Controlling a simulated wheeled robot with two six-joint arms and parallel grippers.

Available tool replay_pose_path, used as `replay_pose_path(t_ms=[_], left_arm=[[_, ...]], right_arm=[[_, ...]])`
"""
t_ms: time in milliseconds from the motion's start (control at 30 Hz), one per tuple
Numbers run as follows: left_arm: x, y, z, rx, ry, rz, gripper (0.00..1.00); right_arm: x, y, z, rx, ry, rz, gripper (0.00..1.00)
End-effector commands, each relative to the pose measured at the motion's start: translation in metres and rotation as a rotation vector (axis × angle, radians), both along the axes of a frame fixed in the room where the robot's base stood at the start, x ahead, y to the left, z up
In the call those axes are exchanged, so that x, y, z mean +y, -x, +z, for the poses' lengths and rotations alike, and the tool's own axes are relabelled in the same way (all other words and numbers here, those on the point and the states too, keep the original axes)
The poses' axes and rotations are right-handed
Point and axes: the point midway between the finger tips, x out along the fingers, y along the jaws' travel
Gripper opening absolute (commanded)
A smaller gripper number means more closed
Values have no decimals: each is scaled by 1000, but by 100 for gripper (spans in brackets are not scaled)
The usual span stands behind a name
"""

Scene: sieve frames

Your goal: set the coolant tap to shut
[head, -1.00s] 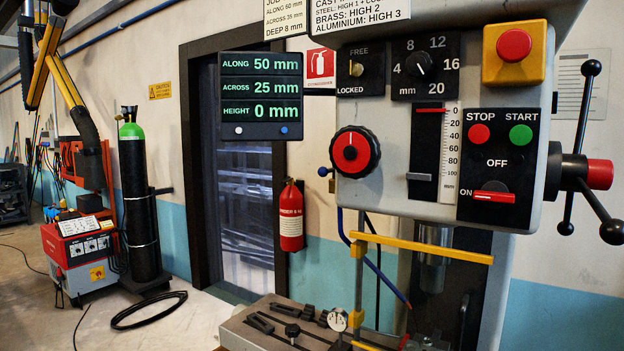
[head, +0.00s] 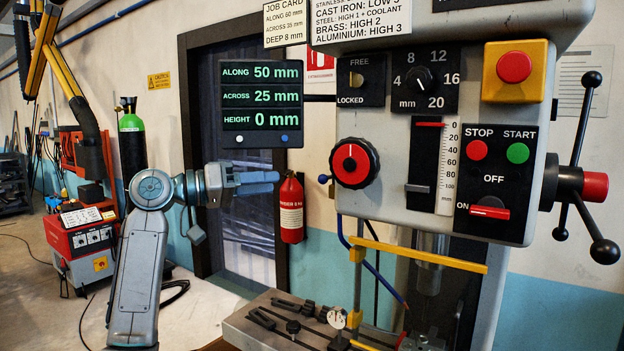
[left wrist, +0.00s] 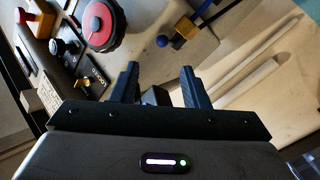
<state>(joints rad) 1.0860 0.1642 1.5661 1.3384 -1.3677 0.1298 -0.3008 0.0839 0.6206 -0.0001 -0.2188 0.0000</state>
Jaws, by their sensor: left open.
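The coolant tap shows as a small blue ball handle (head: 324,179) at the left side of the drill press head, just left of the red-and-black dial. In the left wrist view the blue ball (left wrist: 162,41) sits beside a brass-coloured body (left wrist: 185,28), beyond the fingertips. A blue hose (head: 373,264) runs down below it. My left gripper (head: 272,182) points right toward the tap, at about its height in the picture, apart from it. Its two fingers (left wrist: 159,70) are spread and empty in the left wrist view. My right gripper is not in view.
The red-and-black dial (head: 354,163) is close to the tap. A red extinguisher (head: 291,209) hangs on the wall behind my left gripper. The readout panel (head: 261,104) is above it. A yellow bar (head: 420,257) and the machine table (head: 240,327) are below.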

Motion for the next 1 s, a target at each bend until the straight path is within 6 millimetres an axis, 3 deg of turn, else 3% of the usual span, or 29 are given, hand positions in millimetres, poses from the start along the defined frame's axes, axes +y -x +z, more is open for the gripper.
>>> replay_pose_path(t_ms=[533,700,1000], left_arm=[[-81,-39,3,4,3,-1,41],[-93,-45,0,4,1,2,41],[-95,-46,-1,2,1,2,41]], right_arm=[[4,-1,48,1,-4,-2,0],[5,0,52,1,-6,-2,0],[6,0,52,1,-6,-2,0]])
